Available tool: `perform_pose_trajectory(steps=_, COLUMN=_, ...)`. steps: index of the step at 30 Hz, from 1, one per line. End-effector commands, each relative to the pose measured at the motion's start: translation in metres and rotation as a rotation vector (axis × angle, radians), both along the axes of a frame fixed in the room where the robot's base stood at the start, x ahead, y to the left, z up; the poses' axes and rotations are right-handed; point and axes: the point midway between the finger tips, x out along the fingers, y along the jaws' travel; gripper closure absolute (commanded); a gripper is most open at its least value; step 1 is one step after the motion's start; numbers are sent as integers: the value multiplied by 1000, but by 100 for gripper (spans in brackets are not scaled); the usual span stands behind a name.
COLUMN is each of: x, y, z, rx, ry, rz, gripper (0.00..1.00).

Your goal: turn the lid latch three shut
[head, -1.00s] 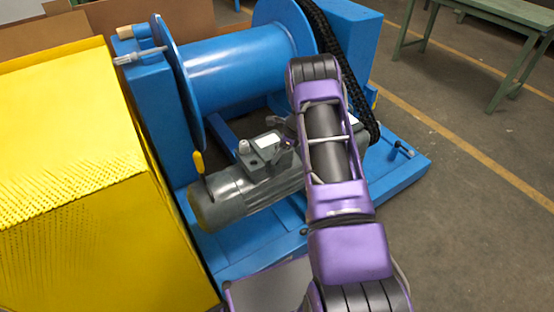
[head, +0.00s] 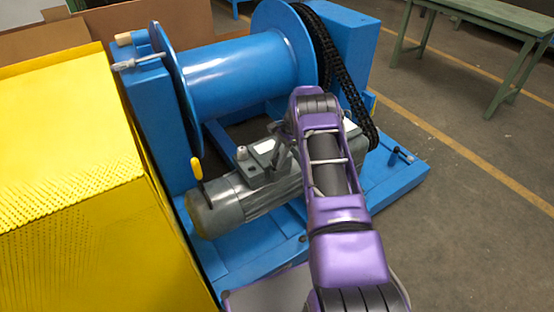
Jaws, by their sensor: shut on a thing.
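The grey motor (head: 240,198) lies on the blue frame below the drum. A terminal box with a pale label (head: 265,146) sits on top of it. My purple arm reaches over the motor's right end. Only a small dark part of my gripper (head: 276,162) shows beside the box, left of the arm. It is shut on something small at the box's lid. The lid latches are too small or hidden by my arm, so I cannot tell latch three's angle.
A blue cable drum (head: 250,68) stands behind the motor, with a black chain (head: 345,85) on its right. A yellow-tipped lever (head: 197,168) stands near the motor's left end. A yellow perforated guard (head: 70,170) fills the left. Floor on the right is clear up to a green table (head: 480,12).

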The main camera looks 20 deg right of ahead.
Motion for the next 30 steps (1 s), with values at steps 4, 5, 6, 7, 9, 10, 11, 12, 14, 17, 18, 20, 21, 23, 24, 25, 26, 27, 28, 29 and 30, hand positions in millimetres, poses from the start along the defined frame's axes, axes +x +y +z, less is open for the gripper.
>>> perform_pose_trajectory(steps=4, x=0, y=0, z=0, rx=2, ry=1, rz=34, gripper=100)
perform_pose_trajectory(steps=5, x=0, y=1, z=0, rx=2, ry=2, rz=38, gripper=100)
perform_pose_trajectory(steps=6, x=0, y=1, z=0, rx=2, ry=1, rz=43, gripper=100)
perform_pose_trajectory(steps=7, x=0, y=1, z=0, rx=2, ry=1, rz=45, gripper=100)
perform_pose_trajectory(steps=9, x=0, y=1, z=0, rx=2, ry=2, rz=49, gripper=100)
perform_pose_trajectory(steps=10, x=0, y=1, z=0, rx=2, ry=1, rz=50, gripper=100)
perform_pose_trajectory(steps=11, x=0, y=1, z=0, rx=2, ry=1, rz=50, gripper=100)
perform_pose_trajectory(steps=12, x=0, y=1, z=0, rx=2, ry=1, rz=51, gripper=100)
perform_pose_trajectory(steps=14, x=0, y=1, z=0, rx=2, ry=1, rz=51, gripper=100)
perform_pose_trajectory(steps=17, x=0, y=1, z=0, rx=2, ry=1, rz=51, gripper=100)
perform_pose_trajectory(steps=18, x=0, y=1, z=0, rx=2, ry=1, rz=51, gripper=100)
perform_pose_trajectory(steps=20, x=0, y=1, z=0, rx=2, ry=1, rz=51, gripper=54)
perform_pose_trajectory(steps=21, x=0, y=1, z=0, rx=2, ry=1, rz=50, gripper=47)
perform_pose_trajectory(steps=23, x=0, y=1, z=0, rx=2, ry=1, rz=50, gripper=36)
perform_pose_trajectory(steps=24, x=0, y=1, z=0, rx=2, ry=1, rz=50, gripper=29)
perform_pose_trajectory(steps=25, x=0, y=1, z=0, rx=2, ry=1, rz=50, gripper=28)
perform_pose_trajectory(steps=26, x=0, y=1, z=0, rx=1, ry=0, rz=50, gripper=28)
perform_pose_trajectory(steps=27, x=0, y=0, z=0, rx=1, ry=1, rz=49, gripper=28)
perform_pose_trajectory(steps=28, x=0, y=0, z=0, rx=1, ry=1, rz=49, gripper=28)
perform_pose_trajectory(steps=29, x=0, y=0, z=0, rx=1, ry=1, rz=49, gripper=28)
perform_pose_trajectory(steps=30, x=0, y=0, z=0, rx=1, ry=1, rz=49, gripper=28)
